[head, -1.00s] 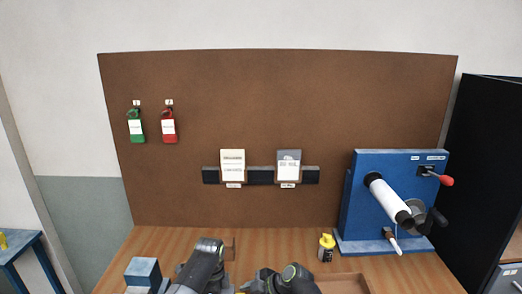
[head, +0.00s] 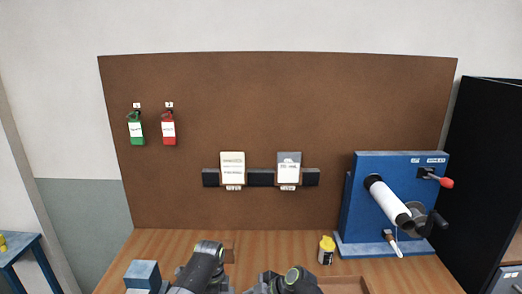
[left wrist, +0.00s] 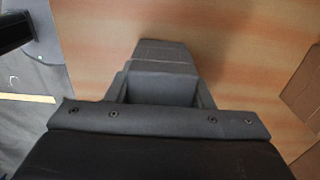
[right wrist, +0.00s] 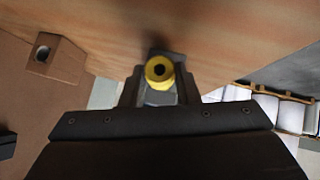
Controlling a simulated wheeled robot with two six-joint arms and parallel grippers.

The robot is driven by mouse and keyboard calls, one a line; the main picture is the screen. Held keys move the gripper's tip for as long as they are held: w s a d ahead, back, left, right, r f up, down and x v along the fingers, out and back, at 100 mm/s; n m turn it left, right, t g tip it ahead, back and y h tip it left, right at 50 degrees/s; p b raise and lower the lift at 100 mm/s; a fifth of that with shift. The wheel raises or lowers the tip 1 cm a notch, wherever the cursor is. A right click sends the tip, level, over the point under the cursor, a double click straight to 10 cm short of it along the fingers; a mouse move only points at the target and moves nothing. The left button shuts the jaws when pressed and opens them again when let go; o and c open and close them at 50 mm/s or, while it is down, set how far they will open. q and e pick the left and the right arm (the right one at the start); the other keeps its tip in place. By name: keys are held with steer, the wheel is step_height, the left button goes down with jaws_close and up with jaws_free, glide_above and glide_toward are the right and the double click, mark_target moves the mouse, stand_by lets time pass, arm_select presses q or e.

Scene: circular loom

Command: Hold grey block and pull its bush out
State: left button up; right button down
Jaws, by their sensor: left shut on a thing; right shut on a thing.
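In the left wrist view my left gripper (left wrist: 160,98) is shut on the grey block (left wrist: 163,60), which sits between its fingers over the wooden table. In the right wrist view my right gripper (right wrist: 158,88) is shut on the yellow bush (right wrist: 159,69), whose round end and dark hole face the camera. A grey surface shows just behind the bush; I cannot tell whether the bush is still inside the block. In the head view only my arms show at the bottom edge, with block and bush out of sight.
A yellow-capped bottle (head: 326,252) stands on the table, left of the blue machine (head: 375,200) with its white roll. A brown tray (head: 345,281) lies at the front. A brown block with a hole (right wrist: 58,58) shows in the right wrist view.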

steer(key=shift+d, duration=0.3)
steer(key=shift+d+r, duration=0.1)
steer(key=shift+d, duration=1.5)
step_height(320, 180, up, 8)
steer(key=shift+f, duration=0.2)
step_height(320, 180, up, 8)
stand_by(0.6)
stand_by(0.3)
